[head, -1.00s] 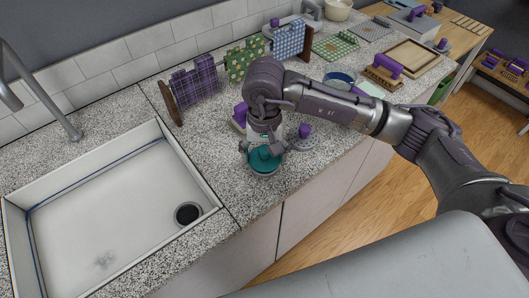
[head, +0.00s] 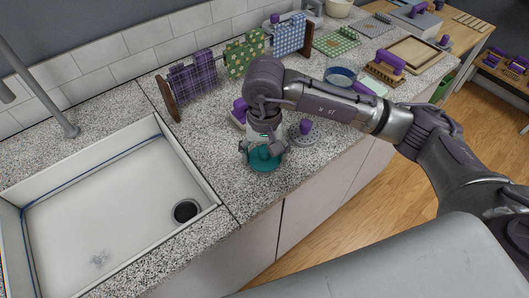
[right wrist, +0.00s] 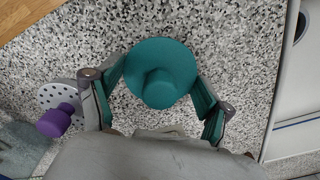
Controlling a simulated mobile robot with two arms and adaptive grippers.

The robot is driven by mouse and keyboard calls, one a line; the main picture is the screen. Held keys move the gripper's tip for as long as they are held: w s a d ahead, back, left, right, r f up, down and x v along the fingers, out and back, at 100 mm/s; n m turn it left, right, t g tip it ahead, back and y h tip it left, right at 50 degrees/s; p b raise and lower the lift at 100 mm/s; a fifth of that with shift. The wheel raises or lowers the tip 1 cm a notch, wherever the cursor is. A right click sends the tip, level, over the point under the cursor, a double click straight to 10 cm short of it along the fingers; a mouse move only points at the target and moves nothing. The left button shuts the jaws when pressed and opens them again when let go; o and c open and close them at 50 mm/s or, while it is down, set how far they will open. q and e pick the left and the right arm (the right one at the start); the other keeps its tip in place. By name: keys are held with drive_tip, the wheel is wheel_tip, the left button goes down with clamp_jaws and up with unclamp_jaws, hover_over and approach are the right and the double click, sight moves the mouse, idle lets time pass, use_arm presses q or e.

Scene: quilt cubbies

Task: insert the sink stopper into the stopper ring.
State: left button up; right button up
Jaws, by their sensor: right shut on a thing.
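The teal sink stopper (head: 267,162), a round disc with a raised knob, is at the counter's front part, right of the sink. It fills the space between the fingers in the right wrist view (right wrist: 162,73). My right gripper (head: 264,151) is over it, shut on it, with a finger on each side. Whether the disc touches the counter is hard to tell. The dark round stopper ring (head: 186,211) is in the sink floor, near the sink's right wall, left of the gripper. My left gripper is not in view.
The white sink (head: 110,215) has raised walls and a faucet (head: 65,125) behind it. A perforated disc with a purple knob (head: 305,127) lies right of my gripper. A rack with hanging cloths (head: 195,78) stands behind. The speckled counter between stopper and sink is clear.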

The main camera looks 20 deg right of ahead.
sight(264, 149)
drive_tip(key=o, duration=1.2)
drive_tip(key=shift+r, duration=0.1)
wheel_tip(264, 149, up, 12)
drive_tip(key=shift+f, duration=0.15)
